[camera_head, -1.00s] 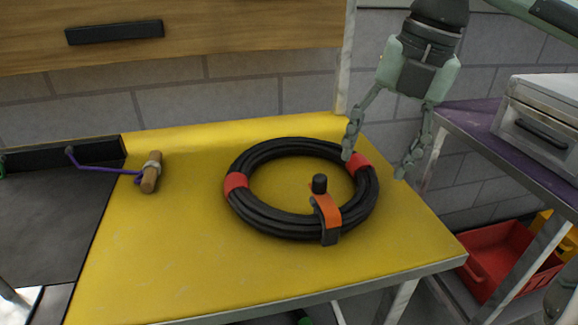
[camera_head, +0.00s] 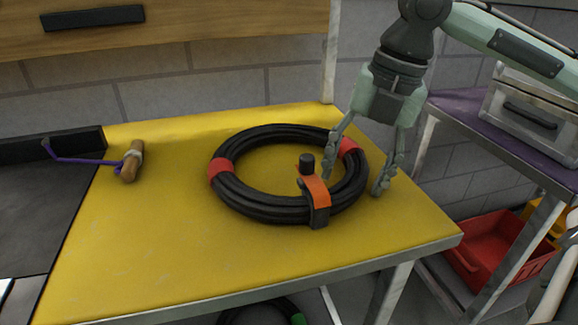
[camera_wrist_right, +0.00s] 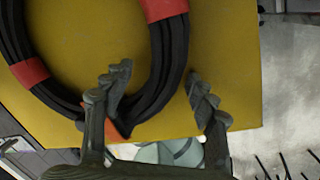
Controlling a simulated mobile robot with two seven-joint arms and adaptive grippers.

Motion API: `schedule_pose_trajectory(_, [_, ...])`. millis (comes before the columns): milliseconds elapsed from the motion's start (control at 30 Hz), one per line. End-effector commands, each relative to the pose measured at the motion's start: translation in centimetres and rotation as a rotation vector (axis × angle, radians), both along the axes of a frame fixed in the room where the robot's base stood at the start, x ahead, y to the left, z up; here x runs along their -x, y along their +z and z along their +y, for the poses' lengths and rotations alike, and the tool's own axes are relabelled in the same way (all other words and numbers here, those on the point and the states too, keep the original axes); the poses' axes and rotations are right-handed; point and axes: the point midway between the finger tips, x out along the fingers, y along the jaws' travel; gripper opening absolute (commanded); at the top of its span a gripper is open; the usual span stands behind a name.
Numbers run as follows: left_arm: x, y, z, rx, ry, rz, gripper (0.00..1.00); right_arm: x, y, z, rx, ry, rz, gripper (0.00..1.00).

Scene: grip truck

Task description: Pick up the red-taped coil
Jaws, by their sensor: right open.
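The black coil (camera_head: 262,214) with red tape bands lies flat on the yellow tabletop (camera_head: 150,245). An orange strap (camera_head: 316,191) with a black knob wraps its front right part. My right gripper (camera_head: 353,183) is open at the coil's right side, one finger over the ring's inside and the other outside it. In the right wrist view the coil (camera_wrist_right: 172,55) passes between the open fingers of my right gripper (camera_wrist_right: 158,80), and the orange strap is partly hidden behind a finger. Whether the fingers touch the coil I cannot tell. My left gripper is not in view.
A wooden-handled tool with a purple cord (camera_head: 132,165) lies at the table's left. A purple-topped bench (camera_head: 470,115) with a metal case (camera_head: 530,115) stands at right, above a red bin (camera_head: 490,250). The table's front is clear.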

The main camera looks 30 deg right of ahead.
Motion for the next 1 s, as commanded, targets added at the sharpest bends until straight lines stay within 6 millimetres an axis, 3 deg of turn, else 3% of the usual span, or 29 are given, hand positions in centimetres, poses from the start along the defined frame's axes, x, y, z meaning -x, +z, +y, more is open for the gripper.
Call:
schedule_pose_trajectory(167, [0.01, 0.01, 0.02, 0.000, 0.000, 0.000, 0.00, 0.00, 0.05, 0.00, 0.000, 0.000, 0.000, 0.55])
schedule_pose_trajectory(600, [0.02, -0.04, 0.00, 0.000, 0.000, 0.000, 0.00, 0.00, 0.07, 0.00, 0.000, 0.000, 0.000, 0.01])
schedule_pose_trajectory(1000, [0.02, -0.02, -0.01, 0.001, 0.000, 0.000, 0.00, -0.16, 0.32, 0.00, -0.002, -0.002, -0.009, 0.00])
